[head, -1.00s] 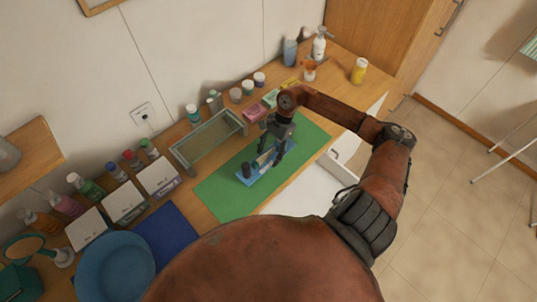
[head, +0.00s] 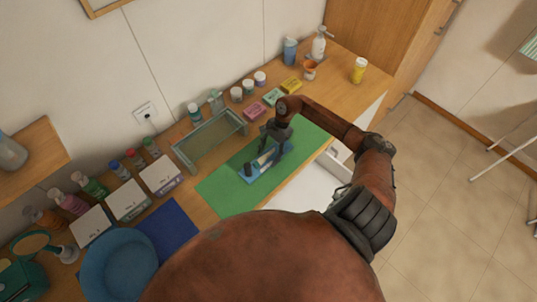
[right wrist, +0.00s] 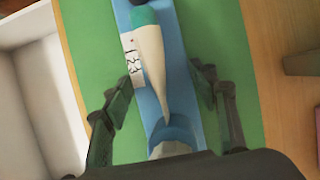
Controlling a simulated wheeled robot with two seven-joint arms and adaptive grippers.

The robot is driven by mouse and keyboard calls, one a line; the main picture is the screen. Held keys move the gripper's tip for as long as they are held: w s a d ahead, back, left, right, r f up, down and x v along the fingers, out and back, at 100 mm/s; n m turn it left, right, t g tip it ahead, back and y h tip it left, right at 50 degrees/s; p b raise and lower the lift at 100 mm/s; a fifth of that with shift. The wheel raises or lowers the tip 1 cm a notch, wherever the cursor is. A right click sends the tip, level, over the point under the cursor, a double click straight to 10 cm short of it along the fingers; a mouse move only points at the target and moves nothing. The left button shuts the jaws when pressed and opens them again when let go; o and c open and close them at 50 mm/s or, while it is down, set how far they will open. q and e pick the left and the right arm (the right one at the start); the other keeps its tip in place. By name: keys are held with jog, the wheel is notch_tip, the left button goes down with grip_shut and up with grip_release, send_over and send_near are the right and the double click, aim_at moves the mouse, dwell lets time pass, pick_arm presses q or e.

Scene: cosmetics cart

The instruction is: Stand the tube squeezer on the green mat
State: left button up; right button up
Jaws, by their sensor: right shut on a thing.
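The tube squeezer (head: 253,178) is a blue base with a dark upright knob at its left end and a pale tube lying along it. It is over the green mat (head: 222,197); I cannot tell whether it touches the mat. My right gripper (head: 274,154) is at its right part, shut on it. In the right wrist view the fingers (right wrist: 165,105) flank the blue base (right wrist: 182,75), with the white, teal-ended tube and a "123" label between them. The lower end of the base is hidden by the gripper. My left gripper is not in view.
A glass-sided rack (head: 208,143) stands behind the mat. Small jars and pink, green and yellow boxes (head: 272,97) line the back. White-topped boxes (head: 127,200), a blue mat (head: 172,230) and a blue bowl (head: 117,265) are left. An open white drawer (head: 300,190) is in front.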

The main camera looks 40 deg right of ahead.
jog(key=o, duration=1.4)
jog(key=shift+r, duration=0.1)
jog(key=b+v, duration=0.3)
jog(key=v, duration=0.7)
jog(key=shift+d+r, duration=0.1)
jog(key=shift+r, duration=0.05)
jog(key=shift+v, duration=0.8)
